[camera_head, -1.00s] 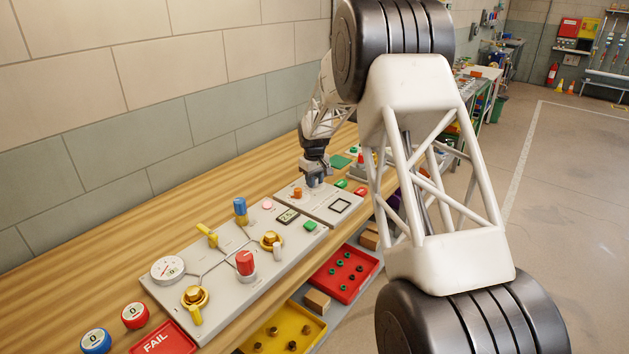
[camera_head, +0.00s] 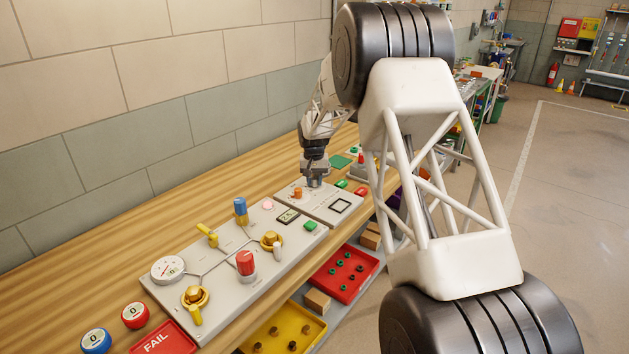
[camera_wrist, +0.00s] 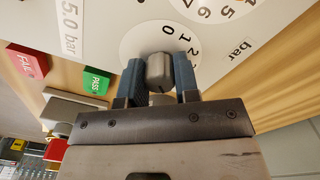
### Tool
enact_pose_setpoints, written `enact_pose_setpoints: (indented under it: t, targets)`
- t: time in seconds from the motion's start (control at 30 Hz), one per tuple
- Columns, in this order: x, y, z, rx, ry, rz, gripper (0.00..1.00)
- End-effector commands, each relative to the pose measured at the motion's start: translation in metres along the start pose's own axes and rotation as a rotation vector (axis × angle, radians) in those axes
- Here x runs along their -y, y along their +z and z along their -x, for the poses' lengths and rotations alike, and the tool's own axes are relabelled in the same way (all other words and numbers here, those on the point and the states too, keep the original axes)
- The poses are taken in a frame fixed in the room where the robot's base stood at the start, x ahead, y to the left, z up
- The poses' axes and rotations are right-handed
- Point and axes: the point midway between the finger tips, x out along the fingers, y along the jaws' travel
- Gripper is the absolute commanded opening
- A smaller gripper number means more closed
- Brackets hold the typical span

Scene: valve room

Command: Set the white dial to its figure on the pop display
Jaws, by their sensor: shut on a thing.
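In the wrist view, my gripper (camera_wrist: 158,80) has its two blue fingers on either side of a grey knob (camera_wrist: 159,68), shut on it. The knob stands on a round white dial face (camera_wrist: 133,42) with the figures 0, 1 and 2 showing beyond the knob; the rest of the face is hidden. No clear pointer mark shows on the knob. A white display (camera_wrist: 68,28) at the upper left reads "5.0 bar". In the head view, my gripper (camera_head: 314,182) is down at the far panel, and it hides the dial there.
A second numbered face (camera_wrist: 208,8) lies beside the dial. A red FAIL block (camera_wrist: 25,62) and a green PASS block (camera_wrist: 95,82) lie nearby. An orange knob (camera_head: 297,193) stands close to my gripper. The near panel (camera_head: 221,262) carries valves and a gauge (camera_head: 168,269).

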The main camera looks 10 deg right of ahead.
Motion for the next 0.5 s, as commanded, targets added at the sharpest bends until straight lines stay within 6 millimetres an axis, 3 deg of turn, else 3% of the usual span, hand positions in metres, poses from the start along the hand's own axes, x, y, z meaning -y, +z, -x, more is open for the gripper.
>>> enact_pose_setpoints:
  t: [0.4, 0.43, 0.5]
  targets:
    - [0.0000, -0.0001, 0.0002, 0.000, 0.000, -0.008, 0.06]
    - [0.0000, -0.0001, 0.0002, 0.000, 0.000, -0.008, 0.34]
    - [0.0000, -0.0001, 0.0001, 0.000, 0.000, -0.007, 0.45]
